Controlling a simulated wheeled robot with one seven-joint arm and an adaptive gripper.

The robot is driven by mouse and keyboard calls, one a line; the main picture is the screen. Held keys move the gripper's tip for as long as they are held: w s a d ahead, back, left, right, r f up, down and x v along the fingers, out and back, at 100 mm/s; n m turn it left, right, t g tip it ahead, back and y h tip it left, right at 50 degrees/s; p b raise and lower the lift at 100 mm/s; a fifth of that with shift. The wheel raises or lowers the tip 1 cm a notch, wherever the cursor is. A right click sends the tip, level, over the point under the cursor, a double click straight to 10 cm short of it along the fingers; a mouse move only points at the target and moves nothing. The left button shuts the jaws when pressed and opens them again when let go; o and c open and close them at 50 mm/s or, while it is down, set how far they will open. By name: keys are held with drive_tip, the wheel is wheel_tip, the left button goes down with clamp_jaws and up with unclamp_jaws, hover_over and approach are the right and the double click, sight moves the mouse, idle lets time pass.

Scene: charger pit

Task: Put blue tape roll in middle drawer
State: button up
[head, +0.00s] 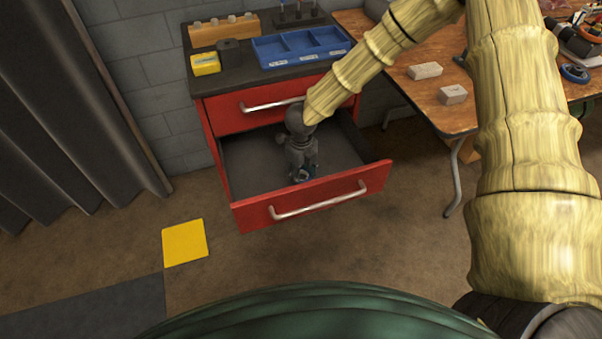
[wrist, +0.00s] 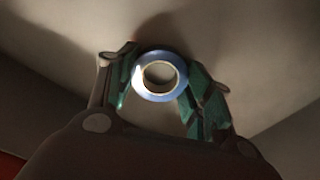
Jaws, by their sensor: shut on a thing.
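The blue tape roll (wrist: 160,92) sits between my gripper's fingers (wrist: 160,100) in the wrist view, a ring with its round hole facing the camera. In the head view my gripper (head: 303,174) points down inside the open drawer (head: 245,172) of the red cabinet. It is shut on the roll, which shows only as a small dark ring (head: 303,175) at the fingertips. The drawer is pulled out, with a grey inside and a red front with a silver handle. Whether the roll touches the drawer floor I cannot tell.
The cabinet top (head: 232,76) holds a blue divided tray (head: 300,47), a yellow box (head: 205,64) and a wooden block with pegs (head: 223,30). A closed drawer (head: 235,113) is above the open one. A wooden table (head: 405,83) stands at right. A yellow square (head: 185,243) lies on the floor.

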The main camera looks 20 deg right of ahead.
sight(301, 179)
idle(0.3)
drive_tip(key=o, duration=0.9)
wheel_tip(301, 179, up, 12)
drive_tip(key=p, duration=0.2)
drive_tip(key=shift+r, duration=0.1)
